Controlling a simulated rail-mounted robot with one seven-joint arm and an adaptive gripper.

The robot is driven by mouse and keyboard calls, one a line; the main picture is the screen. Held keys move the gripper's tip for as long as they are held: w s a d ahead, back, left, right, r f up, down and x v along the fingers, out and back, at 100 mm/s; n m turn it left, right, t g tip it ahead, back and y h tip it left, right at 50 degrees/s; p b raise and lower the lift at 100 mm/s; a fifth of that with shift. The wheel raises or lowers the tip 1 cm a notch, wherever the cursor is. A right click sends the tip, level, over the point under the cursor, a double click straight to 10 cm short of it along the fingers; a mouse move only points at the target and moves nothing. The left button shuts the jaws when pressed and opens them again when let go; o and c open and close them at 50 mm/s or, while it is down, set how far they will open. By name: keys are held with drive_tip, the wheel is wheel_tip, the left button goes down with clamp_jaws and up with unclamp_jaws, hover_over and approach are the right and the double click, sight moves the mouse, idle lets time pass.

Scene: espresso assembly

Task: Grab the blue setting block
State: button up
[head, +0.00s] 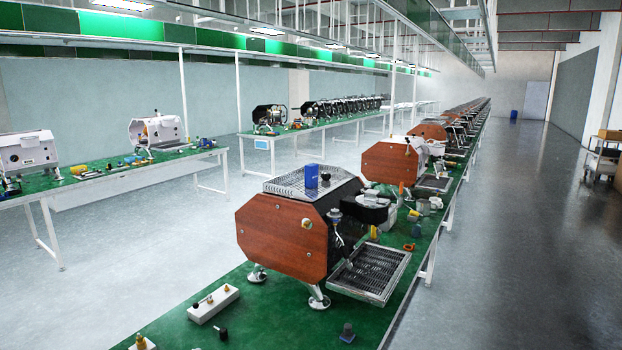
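A blue block (311,176) stands upright on the metal grate top of the nearest espresso machine (283,238), which has wood-coloured side panels. Nothing is touching the block from above, and its front and one side show. My gripper is not in view in the head picture.
The green table (262,312) carries a white block with knobs (213,304) at the front left of the machine. A metal drip tray (370,276) juts out on the right. More machines line up behind, with loose small parts around. Space above the blue block looks clear.

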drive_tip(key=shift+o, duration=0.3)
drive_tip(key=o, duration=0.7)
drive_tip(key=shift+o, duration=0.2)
